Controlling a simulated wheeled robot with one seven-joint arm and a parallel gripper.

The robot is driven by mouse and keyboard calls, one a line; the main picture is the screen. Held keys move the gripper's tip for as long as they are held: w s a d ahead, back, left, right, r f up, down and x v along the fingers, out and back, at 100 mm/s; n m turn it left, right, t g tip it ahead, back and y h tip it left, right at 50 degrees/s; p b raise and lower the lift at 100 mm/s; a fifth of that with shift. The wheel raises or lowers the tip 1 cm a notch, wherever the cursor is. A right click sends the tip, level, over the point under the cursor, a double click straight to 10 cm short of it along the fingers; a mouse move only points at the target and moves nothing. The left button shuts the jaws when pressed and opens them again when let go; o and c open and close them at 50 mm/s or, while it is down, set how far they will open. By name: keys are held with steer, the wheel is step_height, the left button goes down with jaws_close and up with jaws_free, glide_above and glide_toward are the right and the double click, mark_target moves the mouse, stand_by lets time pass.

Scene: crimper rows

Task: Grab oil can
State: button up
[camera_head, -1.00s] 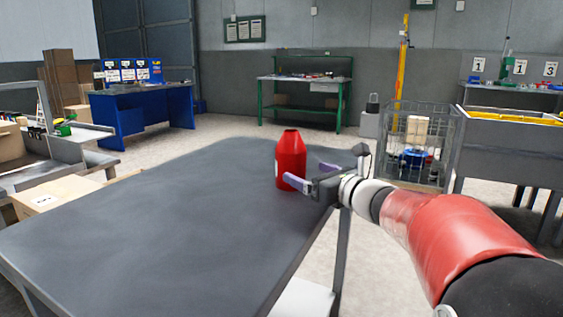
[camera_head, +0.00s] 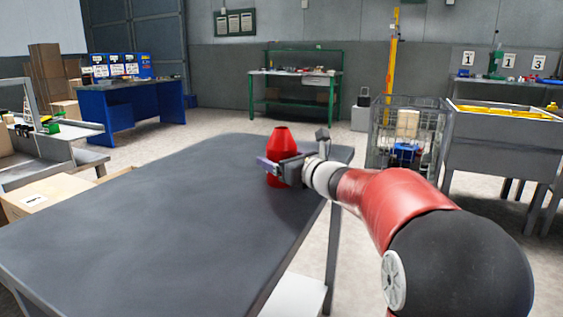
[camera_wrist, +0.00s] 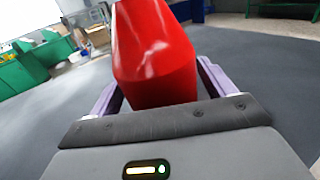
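The oil can is a red bottle-shaped can with a tapered top (camera_head: 281,139), upright near the far right part of the grey table (camera_head: 150,215). My gripper (camera_head: 279,165) reaches it from the right, one purple finger showing across the can's near side; the other finger is hidden. In the wrist view the can (camera_wrist: 155,55) stands between the two purple fingers of my gripper (camera_wrist: 160,78), close in front of the palm. The fingers are apart, one on each side of the can, with no clear grip on it. The can's top is cut off there.
Right of the table stand a wire cage (camera_head: 410,125) and a grey workbench with yellow inside (camera_head: 500,130). A green bench (camera_head: 295,85) and a blue bench (camera_head: 130,100) stand farther back. The rest of the tabletop is bare.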

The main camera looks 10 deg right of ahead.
steer(key=c, duration=0.9)
steer(key=shift+r, duration=0.1)
